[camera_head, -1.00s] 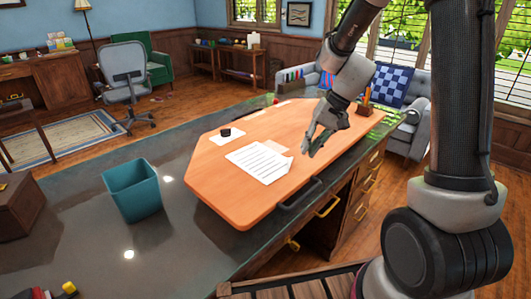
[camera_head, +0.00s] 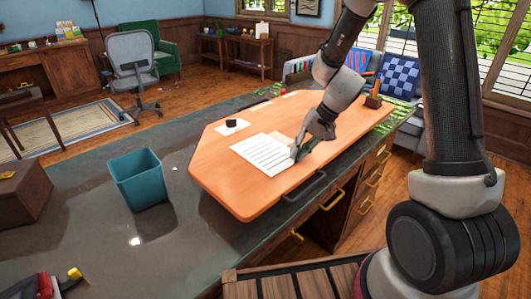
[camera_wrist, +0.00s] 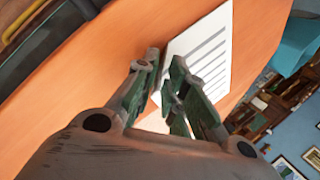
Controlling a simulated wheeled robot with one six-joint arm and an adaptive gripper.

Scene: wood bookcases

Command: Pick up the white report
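The white report (camera_head: 263,153) is a sheet with dark printed lines, lying flat on the orange wooden board of the desk (camera_head: 222,190). In the wrist view the report (camera_wrist: 208,55) lies just beyond my fingertips. My gripper (camera_head: 298,153) is at the report's right edge in the head view, low over the board. I cannot tell whether a fingertip touches the paper. The fingers hide part of the report's near edge.
A teal bin (camera_head: 139,180) stands on the dark desktop left of the board. A small black item (camera_head: 232,123) sits on a white paper at the board's back left. A pen holder (camera_head: 373,101) stands at the far right. The board's front left is clear.

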